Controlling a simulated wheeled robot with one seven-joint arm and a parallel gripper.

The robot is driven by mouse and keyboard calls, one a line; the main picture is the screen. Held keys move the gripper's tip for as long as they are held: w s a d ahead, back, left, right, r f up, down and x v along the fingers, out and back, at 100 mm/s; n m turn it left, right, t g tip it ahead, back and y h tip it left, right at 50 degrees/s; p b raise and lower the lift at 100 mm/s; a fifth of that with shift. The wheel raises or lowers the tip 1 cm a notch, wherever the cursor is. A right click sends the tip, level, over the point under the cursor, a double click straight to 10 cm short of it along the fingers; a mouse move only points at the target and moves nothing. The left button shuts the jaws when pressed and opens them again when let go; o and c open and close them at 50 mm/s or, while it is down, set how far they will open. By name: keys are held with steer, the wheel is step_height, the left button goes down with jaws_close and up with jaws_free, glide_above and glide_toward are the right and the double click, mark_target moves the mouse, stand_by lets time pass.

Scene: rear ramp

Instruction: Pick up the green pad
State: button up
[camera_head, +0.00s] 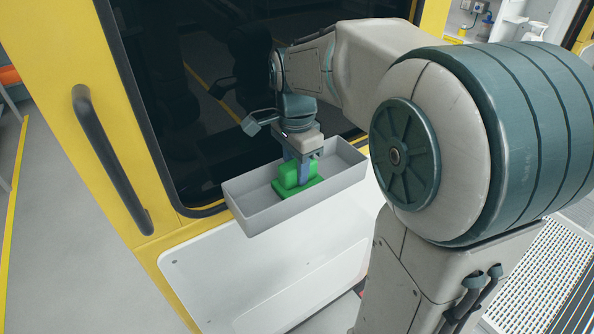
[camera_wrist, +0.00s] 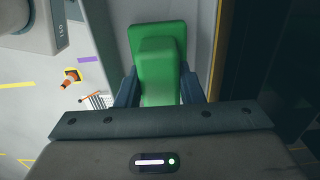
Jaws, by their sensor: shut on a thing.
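The green pad (camera_head: 298,187) is a flat green plate with a raised green block on top. It is in the head view, inside or just over the grey tray (camera_head: 255,222); I cannot tell whether it touches the tray's floor. My gripper (camera_head: 297,172) points down with its blue fingers on both sides of the raised block, shut on it. In the wrist view the green pad (camera_wrist: 158,35) lies straight ahead, with the fingers of my gripper (camera_wrist: 158,90) at its left and right sides. The near end of the block is hidden behind the gripper body.
The grey tray is shallow and open-topped, with walls around the pad. It is fixed by a dark window in a yellow frame (camera_head: 75,50). A dark handle (camera_head: 108,158) stands on the left. In the wrist view an orange cone (camera_wrist: 68,84) is on the floor far below.

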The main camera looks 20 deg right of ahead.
steer(key=r, duration=0.3)
steer(key=d+r, duration=0.1)
steer(key=shift+s+d+r+b, duration=0.1)
steer(key=shift+s+r+b, duration=0.05)
steer(key=shift+s+b, duration=0.15)
steer(key=s+d+r, duration=0.5)
steer(key=d+r, duration=0.1)
steer(key=d, duration=0.3)
steer(key=shift+s+b, duration=0.15)
steer(key=shift+b, duration=0.3)
steer(key=shift+r, duration=0.1)
steer(key=shift+o, duration=1)
